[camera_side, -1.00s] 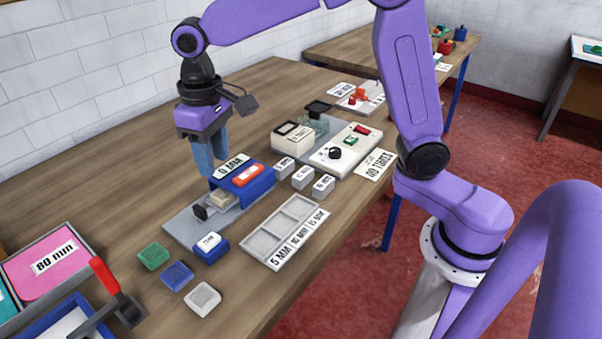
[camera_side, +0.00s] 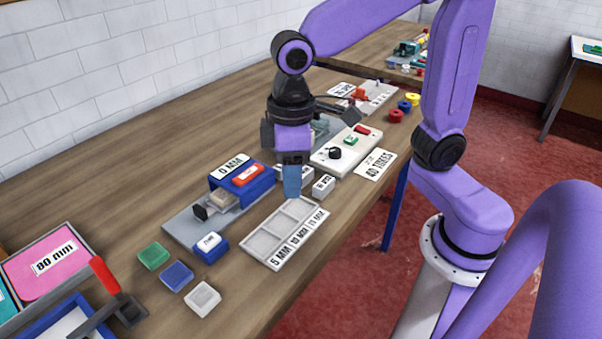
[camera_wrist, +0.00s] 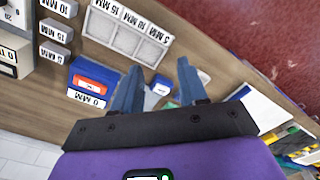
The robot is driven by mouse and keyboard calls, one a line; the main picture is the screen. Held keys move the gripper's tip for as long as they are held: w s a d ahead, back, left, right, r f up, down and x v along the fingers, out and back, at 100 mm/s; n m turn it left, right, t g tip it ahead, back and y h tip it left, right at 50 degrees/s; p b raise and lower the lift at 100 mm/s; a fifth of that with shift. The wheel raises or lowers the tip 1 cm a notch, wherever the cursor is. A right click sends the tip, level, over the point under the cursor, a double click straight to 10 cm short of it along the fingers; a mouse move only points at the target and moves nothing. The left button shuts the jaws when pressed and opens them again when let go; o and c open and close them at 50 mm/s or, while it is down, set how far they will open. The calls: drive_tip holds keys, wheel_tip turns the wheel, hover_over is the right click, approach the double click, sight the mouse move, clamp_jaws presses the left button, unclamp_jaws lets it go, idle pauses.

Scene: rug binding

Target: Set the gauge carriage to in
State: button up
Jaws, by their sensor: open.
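The gauge (camera_side: 240,177) is a blue housing with a 0 MM label and a red plate on top, set on a grey base plate (camera_side: 180,226). A pale block with a black end piece (camera_side: 200,212) sits at its near side; I cannot tell for certain which part is the carriage. A blue block with a white label (camera_side: 212,248) stands at the base plate's near corner. The housing also shows in the wrist view (camera_wrist: 91,76). My gripper (camera_side: 292,182) is open and points down, right of the housing, near the grey blocks. Its fingers (camera_wrist: 158,84) hold nothing visible.
Grey labelled blocks (camera_side: 323,187) stand right of the gauge, partly behind my fingers. A grey three-compartment tray (camera_side: 262,245) lies in front. Green (camera_side: 153,256), blue (camera_side: 176,276) and white (camera_side: 203,298) pieces lie at the near left, beside a red-handled lever (camera_side: 104,274).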

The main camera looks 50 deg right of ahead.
drive_tip(key=shift+s+d+f+n, duration=0.1)
drive_tip(key=shift+s+d+n, duration=0.25)
drive_tip(key=shift+s, duration=0.35)
drive_tip(key=m, duration=0.9)
hover_over(199, 208)
wheel_tip(199, 208, down, 17)
drive_tip(key=shift+r, duration=0.15)
clamp_jaws()
